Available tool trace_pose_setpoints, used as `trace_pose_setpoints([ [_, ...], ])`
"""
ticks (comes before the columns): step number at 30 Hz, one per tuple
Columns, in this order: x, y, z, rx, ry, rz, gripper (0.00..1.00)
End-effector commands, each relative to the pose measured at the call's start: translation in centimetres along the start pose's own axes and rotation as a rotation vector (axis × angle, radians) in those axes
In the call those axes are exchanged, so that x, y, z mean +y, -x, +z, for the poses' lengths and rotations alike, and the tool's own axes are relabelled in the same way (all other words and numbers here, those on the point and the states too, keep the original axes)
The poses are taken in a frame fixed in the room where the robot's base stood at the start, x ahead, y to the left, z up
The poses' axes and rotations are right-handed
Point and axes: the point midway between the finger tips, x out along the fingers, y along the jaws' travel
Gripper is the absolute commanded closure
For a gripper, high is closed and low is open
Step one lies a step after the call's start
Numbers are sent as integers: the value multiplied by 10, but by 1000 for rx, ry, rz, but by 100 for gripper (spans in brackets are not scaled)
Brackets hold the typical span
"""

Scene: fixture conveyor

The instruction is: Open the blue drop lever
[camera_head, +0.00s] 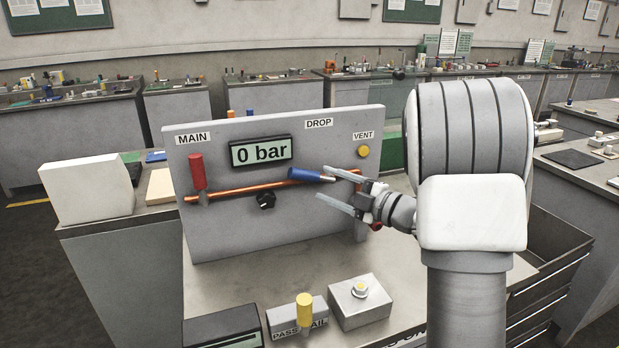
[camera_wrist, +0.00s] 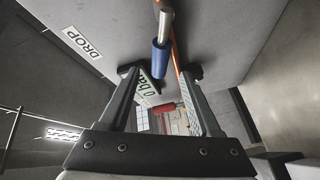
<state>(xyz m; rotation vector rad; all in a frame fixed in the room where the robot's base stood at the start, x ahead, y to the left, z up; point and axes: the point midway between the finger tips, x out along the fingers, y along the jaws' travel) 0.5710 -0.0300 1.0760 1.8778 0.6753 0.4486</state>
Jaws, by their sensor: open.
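The blue drop lever (camera_head: 306,174) is on the upright grey panel below the DROP label, lying nearly level across the copper pipe. Its blue grip points left, and its metal shank is at the right. My gripper (camera_head: 322,184) is open in front of the panel's right part, with one finger above the lever and one below in the head view. In the wrist view the blue lever (camera_wrist: 161,57) shows between the lines of the two open fingers (camera_wrist: 160,78). I see no clear contact, and nothing is held.
The red MAIN lever (camera_head: 197,172) stands upright at the left of the panel (camera_head: 230,225). A display (camera_head: 261,152) reads 0 bar, with a black knob (camera_head: 266,200) below. The yellow VENT button (camera_head: 363,151) is right of the display. Button boxes (camera_head: 358,303) stand in front.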

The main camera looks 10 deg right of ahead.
Motion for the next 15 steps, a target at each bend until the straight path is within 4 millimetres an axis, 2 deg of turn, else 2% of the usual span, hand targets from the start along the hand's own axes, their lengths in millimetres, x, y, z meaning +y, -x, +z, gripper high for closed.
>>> trace_pose_setpoints([
  [1, -1, -12, -1, 5, 1, -2, 36],
  [6, 0, -41, -1, 3, 0, -1, 36],
  [10, 0, -55, 0, 1, 0, -1, 36],
  [15, 0, -62, 0, 1, 0, 0, 36],
])
